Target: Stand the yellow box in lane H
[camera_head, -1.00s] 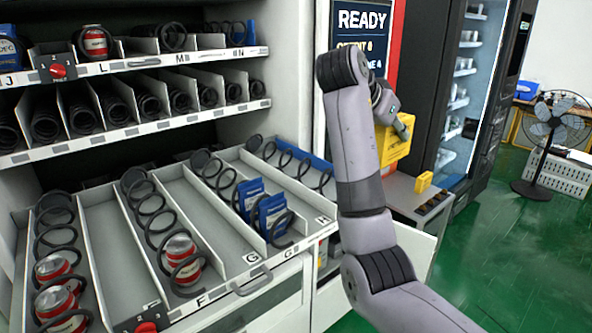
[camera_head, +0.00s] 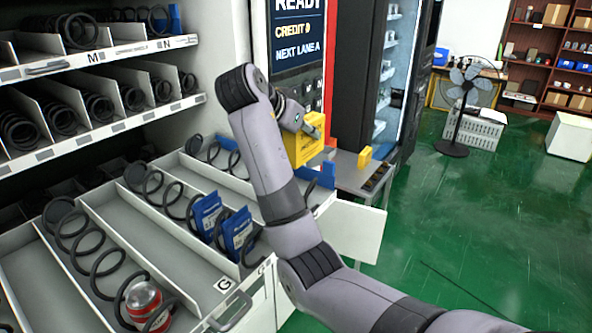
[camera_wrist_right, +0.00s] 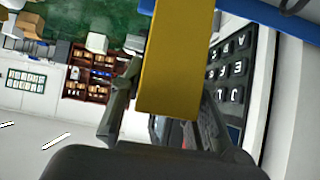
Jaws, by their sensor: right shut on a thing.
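In the right wrist view the yellow box (camera_wrist_right: 176,60) stands between the fingers of my right gripper (camera_wrist_right: 168,112), with a keypad close on the right. Lane H (camera_head: 232,180) is the lane right of the one holding blue pouches (camera_head: 222,222). My right arm covers its front part and its label. My left gripper is out of view.
A grey side table (camera_head: 350,176) with a small yellow item (camera_head: 365,156) stands behind the arm. A fan (camera_head: 466,95) is farther back.

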